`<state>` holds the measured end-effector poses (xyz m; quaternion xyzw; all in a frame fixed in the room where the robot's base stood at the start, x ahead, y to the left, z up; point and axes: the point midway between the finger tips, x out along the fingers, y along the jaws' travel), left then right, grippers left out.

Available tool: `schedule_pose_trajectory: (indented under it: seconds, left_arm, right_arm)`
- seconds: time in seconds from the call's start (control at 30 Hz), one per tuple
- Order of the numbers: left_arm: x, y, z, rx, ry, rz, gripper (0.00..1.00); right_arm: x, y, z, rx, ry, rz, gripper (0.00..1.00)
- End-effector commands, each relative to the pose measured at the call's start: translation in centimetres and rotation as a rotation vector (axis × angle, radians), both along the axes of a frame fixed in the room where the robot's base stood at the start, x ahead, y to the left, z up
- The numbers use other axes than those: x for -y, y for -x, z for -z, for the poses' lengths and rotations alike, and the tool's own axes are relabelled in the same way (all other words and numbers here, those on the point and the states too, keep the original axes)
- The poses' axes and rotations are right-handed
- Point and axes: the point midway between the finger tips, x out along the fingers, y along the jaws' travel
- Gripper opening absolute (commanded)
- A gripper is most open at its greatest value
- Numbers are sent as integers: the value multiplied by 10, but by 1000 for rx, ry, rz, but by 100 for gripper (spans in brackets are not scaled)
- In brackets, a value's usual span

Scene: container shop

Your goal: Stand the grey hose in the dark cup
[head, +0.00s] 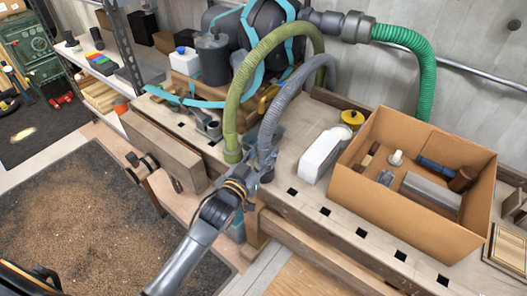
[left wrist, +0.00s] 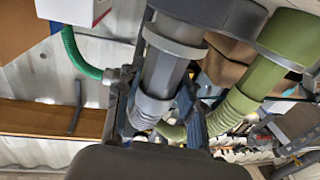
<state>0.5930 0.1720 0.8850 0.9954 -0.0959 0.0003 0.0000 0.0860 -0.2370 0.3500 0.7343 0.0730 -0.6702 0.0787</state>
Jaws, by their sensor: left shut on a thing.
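The grey hose (head: 290,92) arches down from the machine at the back of the bench. My left gripper (head: 261,157) is shut on it near its lower end. In the left wrist view the gripper (left wrist: 160,112) has its fingers on both sides of the ribbed hose (left wrist: 153,106), and the smooth grey end lies beyond them. The dark cup (head: 267,177) is at the bench's front edge, right under the hose end, and shows as a dark shape in the left wrist view (left wrist: 222,10). I cannot tell whether the end is inside it or just above. My right gripper is not in view.
A thick olive hose (head: 240,110) comes down close to the left of the grey hose. A cardboard box (head: 405,217) with several items and a white block (head: 325,153) stand to the right. A green hose (head: 426,75) hangs behind the box.

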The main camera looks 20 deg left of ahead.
Motion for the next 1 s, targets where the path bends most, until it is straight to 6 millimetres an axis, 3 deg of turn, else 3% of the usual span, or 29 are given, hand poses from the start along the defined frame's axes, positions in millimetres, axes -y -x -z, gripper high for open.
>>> schedule_pose_trajectory:
  seconds: [1.0]
  left_arm:
    - [0, 0, 0, 1, 0, 0, 0]
  right_arm:
    - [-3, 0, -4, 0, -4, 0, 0]
